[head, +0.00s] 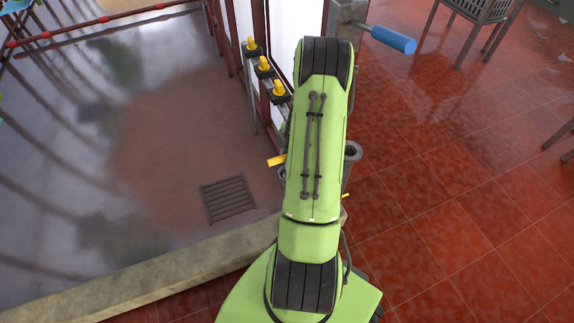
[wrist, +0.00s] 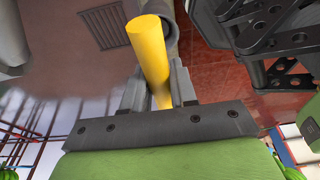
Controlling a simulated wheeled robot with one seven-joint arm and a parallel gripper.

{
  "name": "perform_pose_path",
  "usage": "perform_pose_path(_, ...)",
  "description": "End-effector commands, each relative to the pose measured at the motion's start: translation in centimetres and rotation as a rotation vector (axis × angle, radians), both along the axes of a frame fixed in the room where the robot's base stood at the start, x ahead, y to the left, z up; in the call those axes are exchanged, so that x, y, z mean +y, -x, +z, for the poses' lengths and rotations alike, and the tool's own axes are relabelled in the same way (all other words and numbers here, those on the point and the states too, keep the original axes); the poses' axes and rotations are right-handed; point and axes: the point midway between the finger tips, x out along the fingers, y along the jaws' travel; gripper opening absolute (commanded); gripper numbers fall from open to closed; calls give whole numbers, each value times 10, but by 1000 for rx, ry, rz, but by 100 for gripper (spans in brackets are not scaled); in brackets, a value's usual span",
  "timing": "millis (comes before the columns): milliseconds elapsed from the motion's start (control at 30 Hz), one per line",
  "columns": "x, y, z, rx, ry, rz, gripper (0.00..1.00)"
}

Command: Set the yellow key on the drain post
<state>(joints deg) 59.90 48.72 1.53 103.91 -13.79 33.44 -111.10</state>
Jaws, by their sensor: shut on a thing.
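My gripper (wrist: 157,82) is shut on the yellow key (wrist: 148,48), a thick yellow bar that sticks up between the two grey fingers in the wrist view. A grey, round, pipe-like part, probably the drain post (wrist: 171,38), stands right behind and beside the key; I cannot tell whether they touch. In the head view my green arm hides the gripper. A yellow end, likely the key (head: 276,161), shows left of the arm. A grey round rim (head: 353,151), likely the post's top, shows to its right.
A floor grate (head: 228,198) lies left of the arm, behind a low kerb (head: 140,275). Several yellow-topped fittings (head: 265,65) stand on a rack beyond the arm. A blue-handled lever (head: 393,40) is at upper right. The red tiled floor (head: 450,200) on the right is mostly clear.

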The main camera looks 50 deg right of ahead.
Motion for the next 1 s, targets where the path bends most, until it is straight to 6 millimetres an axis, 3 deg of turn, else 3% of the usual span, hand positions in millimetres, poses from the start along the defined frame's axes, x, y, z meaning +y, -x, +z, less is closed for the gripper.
perform_pose_path(1000,0,0,43,0,0,1,0)
